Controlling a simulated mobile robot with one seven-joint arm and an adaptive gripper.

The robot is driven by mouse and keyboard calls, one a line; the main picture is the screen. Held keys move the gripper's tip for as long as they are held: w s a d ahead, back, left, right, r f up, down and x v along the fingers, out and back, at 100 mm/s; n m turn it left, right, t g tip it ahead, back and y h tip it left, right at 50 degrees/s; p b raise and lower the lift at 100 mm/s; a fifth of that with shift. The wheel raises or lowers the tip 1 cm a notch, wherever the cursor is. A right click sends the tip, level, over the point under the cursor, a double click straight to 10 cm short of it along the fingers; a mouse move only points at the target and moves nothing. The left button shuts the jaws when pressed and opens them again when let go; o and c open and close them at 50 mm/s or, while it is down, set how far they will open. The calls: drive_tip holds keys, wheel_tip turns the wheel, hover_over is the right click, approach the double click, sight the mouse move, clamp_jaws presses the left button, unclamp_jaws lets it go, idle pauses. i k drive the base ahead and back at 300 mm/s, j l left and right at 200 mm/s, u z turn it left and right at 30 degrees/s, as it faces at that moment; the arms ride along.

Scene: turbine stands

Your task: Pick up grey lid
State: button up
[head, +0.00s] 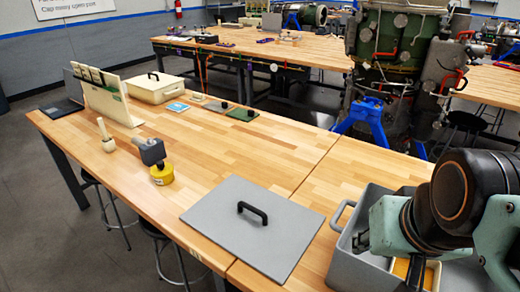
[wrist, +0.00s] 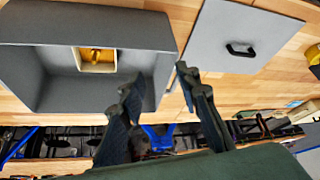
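The grey lid (head: 225,230) is a flat square plate lying on the wooden table, with a black handle (head: 253,212) standing up from its middle. In the wrist view the lid (wrist: 215,55) is at the upper right, with its handle (wrist: 240,51) in sight. My gripper (wrist: 160,90) is open and empty in the wrist view, its two dark fingers spread apart. It is apart from the handle, which lies to its right in that view. In the head view my arm is at the right, over the grey bin, and the fingertips are mostly hidden.
The open grey bin (head: 343,262) stands right of the lid, with a small cream box (wrist: 86,66) holding something yellow inside. A yellow round container (head: 162,175), a pestle-like tool (head: 106,140) and a cream lidded box (head: 155,90) stand farther left. The table between is clear.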

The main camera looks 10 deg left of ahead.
sight(271, 233)
drive_tip(key=u, duration=0.85)
drive_tip(key=z, duration=1.55)
drive_tip(key=u, duration=1.45)
drive_tip(key=i+j+z, duration=0.15)
drive_tip(key=j+z, duration=0.25)
drive_tip(key=i+j+z, duration=0.15)
drive_tip(key=j+z, duration=0.45)
drive_tip(key=j, duration=0.45)
